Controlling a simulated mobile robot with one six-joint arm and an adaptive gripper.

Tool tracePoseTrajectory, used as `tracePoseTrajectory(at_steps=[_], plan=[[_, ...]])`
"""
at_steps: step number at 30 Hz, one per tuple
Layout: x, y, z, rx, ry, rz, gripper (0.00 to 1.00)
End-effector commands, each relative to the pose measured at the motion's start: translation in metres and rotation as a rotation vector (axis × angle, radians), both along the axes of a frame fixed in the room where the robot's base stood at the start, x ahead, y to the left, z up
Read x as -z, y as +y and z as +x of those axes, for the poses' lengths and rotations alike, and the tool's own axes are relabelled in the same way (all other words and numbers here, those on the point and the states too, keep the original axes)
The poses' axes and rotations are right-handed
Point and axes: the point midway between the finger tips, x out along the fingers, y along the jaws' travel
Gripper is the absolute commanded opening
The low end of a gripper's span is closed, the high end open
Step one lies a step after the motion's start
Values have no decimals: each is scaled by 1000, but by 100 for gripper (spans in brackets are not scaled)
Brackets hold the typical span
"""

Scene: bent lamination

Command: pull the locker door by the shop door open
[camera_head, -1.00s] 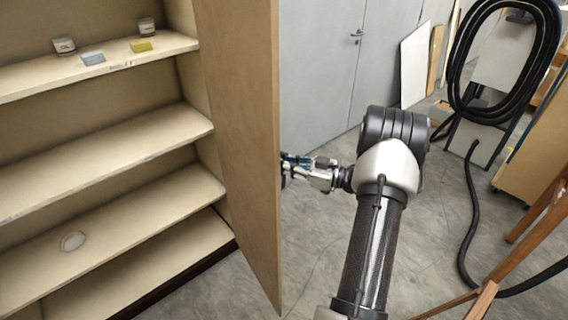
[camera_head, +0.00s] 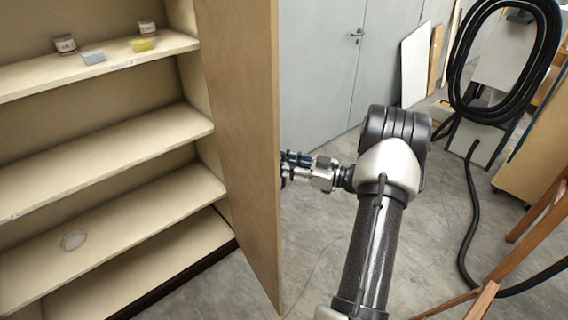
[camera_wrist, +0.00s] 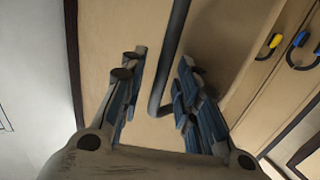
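The wooden locker door (camera_head: 240,130) stands swung well open at the right side of the shelved locker (camera_head: 105,150) in the head view. My gripper (camera_head: 287,168) is at the door's outer face, its fingertips partly hidden behind the door's edge. In the wrist view the door's face (camera_wrist: 105,35) lies ahead, with a grey bar handle (camera_wrist: 172,55) on it. My gripper's blue-padded fingers (camera_wrist: 160,100) are spread apart, one on each side of the handle. A gap shows on the left of the bar; the right finger is nearer to it.
Jars and small boxes (camera_head: 93,57) stand on the upper shelf, a round pale item (camera_head: 74,240) lower down. Grey doors (camera_head: 335,70) are behind. A coiled black hose (camera_head: 455,70) and wooden legs (camera_head: 480,300) stand right.

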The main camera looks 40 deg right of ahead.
Motion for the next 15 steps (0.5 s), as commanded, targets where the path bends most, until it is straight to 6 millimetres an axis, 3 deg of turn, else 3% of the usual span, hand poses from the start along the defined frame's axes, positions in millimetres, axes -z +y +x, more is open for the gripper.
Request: tracePoseTrajectory(at_steps=[5, 15], plan=[[0, -9, -17, 4, -1, 0, 30], [0, -39, -82, 5, 0, -1, 30]])
